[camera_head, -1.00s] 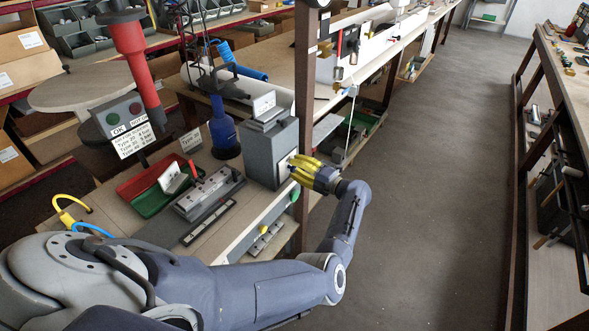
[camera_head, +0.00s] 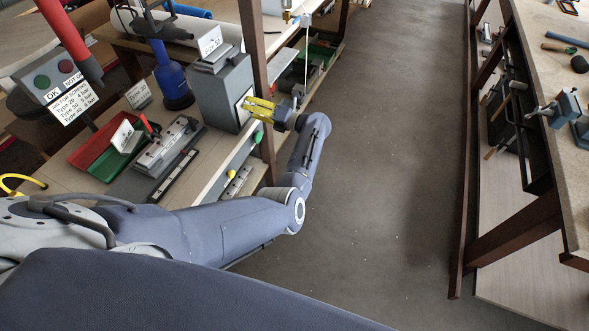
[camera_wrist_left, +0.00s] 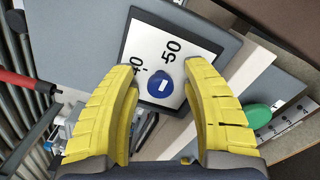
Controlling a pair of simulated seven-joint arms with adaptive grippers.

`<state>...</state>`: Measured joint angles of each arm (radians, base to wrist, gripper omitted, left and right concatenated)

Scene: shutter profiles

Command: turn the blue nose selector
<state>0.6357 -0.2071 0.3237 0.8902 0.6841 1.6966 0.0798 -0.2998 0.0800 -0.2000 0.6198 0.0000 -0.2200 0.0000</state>
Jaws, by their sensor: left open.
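The blue selector knob (camera_wrist_left: 161,89) has a white mark and sits on a white dial plate (camera_wrist_left: 150,58) with the printed numbers 40 and 50. The plate is on the front of a grey box (camera_head: 222,92) on the bench. My left gripper (camera_head: 260,108) is at the box's front face and hides the knob in the head view. In the wrist view its yellow fingers (camera_wrist_left: 163,78) are spread open, one on each side of the knob, with gaps between. I cannot tell how far the fingertips are from the plate. My right gripper is not in view.
A green button (camera_head: 258,136) and a yellow button (camera_head: 230,174) are on the bench front below the box. Red and green bins (camera_head: 97,150) and a metal fixture (camera_head: 165,145) lie left of the box. A brown post (camera_head: 253,45) stands close behind. The aisle floor (camera_head: 390,150) is clear.

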